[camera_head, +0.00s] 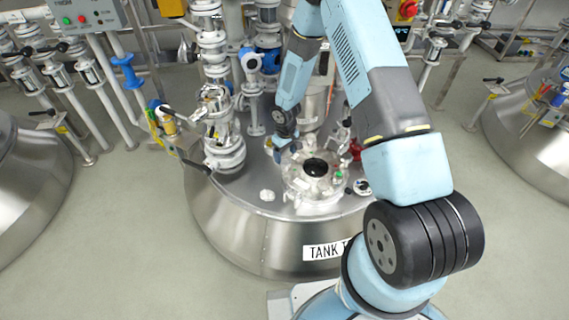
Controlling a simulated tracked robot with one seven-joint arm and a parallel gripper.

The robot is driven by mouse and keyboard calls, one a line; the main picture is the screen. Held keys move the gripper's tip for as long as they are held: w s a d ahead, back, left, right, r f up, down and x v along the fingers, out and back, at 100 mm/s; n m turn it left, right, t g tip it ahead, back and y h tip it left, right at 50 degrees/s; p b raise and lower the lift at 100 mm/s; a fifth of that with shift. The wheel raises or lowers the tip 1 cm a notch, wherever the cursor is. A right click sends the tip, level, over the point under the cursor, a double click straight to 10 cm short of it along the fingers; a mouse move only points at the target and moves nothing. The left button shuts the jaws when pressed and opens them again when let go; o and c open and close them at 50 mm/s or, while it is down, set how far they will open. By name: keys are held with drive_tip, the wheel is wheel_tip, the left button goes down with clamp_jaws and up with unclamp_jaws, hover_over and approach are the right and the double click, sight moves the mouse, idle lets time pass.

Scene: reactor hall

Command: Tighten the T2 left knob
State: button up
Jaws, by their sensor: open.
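The steel tank (255,240) stands in the middle, with a white label (322,251) reading "TANK T"; the rest of the label is hidden behind my arm. On its lid is a round, clear-rimmed hatch (318,168) with a dark centre. I cannot tell for sure which part is the T2 left knob. My gripper (276,150) points down at the hatch's upper left side, open. Its fingertips are small and unclear, and contact cannot be judged.
Valves and pipes (222,130) rise from the lid left of the hatch, with a blue-and-white gauge (251,65) behind. A red part (355,150) is right of the hatch. Other tanks (30,180) (530,130) stand at both sides. The floor between is clear.

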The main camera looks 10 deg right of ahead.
sight(285, 161)
drive_tip(key=n, duration=0.5)
drive_tip(key=shift+n, duration=0.3)
drive_tip(key=n, duration=0.5)
drive_tip(key=shift+f+n, duration=0.35)
drive_tip(key=shift+n, duration=0.05)
drive_tip(key=shift+f, duration=2.65)
